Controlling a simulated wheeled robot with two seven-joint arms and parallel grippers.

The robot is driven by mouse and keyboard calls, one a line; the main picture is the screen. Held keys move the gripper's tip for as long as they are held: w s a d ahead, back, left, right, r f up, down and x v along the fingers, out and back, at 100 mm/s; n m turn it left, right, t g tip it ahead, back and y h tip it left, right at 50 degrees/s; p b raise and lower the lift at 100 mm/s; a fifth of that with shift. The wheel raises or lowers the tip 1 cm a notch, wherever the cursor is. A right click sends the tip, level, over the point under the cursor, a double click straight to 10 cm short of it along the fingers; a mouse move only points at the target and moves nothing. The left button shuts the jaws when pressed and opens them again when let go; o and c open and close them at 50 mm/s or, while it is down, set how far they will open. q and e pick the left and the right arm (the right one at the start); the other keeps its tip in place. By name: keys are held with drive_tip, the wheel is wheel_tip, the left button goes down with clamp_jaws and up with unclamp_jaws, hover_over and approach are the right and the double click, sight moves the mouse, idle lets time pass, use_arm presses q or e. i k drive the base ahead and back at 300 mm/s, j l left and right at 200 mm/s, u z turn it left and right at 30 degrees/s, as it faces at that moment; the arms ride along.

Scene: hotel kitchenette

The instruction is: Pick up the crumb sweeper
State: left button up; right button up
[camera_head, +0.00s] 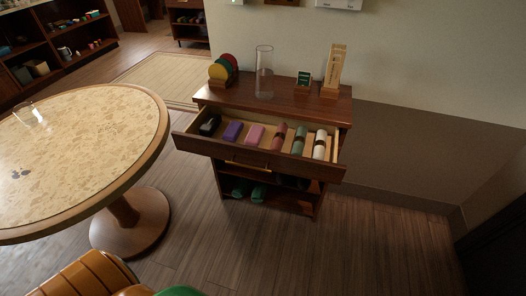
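An open drawer (258,161) sticks out from the front of a dark wooden cabinet. In it, from left to right, lie a black object (209,125), a purple block (233,131), a pink block (255,135), a dark red roll (279,137), a green roll (299,141) and a pale roll (320,145). The black object at the left end may be the crumb sweeper, but it is too small to tell for certain. Neither of my grippers is in view.
The cabinet top (285,98) holds a rack of coloured discs (223,69), a clear glass cylinder (264,72) and wooden holders (333,70). A round table (90,140) stands left, an orange-brown slatted thing (85,277) at bottom left. Floor (350,250) at right is clear.

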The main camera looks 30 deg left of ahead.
sight(207, 129)
drive_tip(key=u, duration=1.4)
